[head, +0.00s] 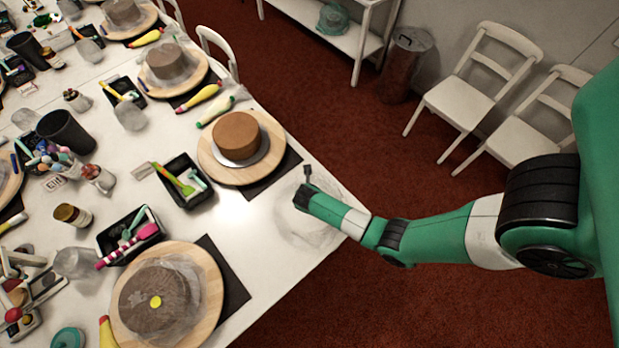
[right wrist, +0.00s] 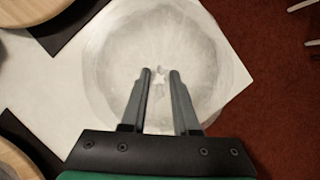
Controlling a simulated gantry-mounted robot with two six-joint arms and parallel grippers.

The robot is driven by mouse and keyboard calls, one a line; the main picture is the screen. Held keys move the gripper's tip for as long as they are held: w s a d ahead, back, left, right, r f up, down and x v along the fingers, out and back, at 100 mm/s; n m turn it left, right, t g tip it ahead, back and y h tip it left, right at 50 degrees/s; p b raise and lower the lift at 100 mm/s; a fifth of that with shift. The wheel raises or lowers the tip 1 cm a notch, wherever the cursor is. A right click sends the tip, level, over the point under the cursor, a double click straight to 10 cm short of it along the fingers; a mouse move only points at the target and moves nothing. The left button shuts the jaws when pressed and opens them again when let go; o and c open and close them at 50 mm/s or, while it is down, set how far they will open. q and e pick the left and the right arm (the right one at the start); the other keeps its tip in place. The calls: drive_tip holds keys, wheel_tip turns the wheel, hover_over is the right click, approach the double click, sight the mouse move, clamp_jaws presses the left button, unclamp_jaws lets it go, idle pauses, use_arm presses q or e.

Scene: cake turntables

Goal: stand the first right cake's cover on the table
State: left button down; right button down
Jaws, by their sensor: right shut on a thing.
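The clear cover (head: 297,226) is over the bare table corner at the front right, apart from its cake. My right gripper (head: 307,186) is above it, shut on its small knob. In the right wrist view, the fingers (right wrist: 160,76) are on both sides of the knob at the middle of the round cover (right wrist: 112,62). I cannot tell whether its rim touches the table. The uncovered brown cake (head: 237,132) sits on a wooden turntable (head: 215,166) with a dark mat beneath. My left gripper is out of view.
The table (head: 262,215) ends close around the cover, with red floor beyond. A nearer turntable (head: 205,318) bears a covered cake (head: 150,305). A black tray of tools (head: 184,184) lies left of the bare cake. White chairs (head: 462,100) stand away from the table.

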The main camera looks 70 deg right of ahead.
drive_tip(key=c, duration=0.7)
unclamp_jaws()
drive_tip(key=shift+o, duration=0.2)
drive_tip(key=p+v, duration=0.4)
drive_tip(key=v, duration=0.8)
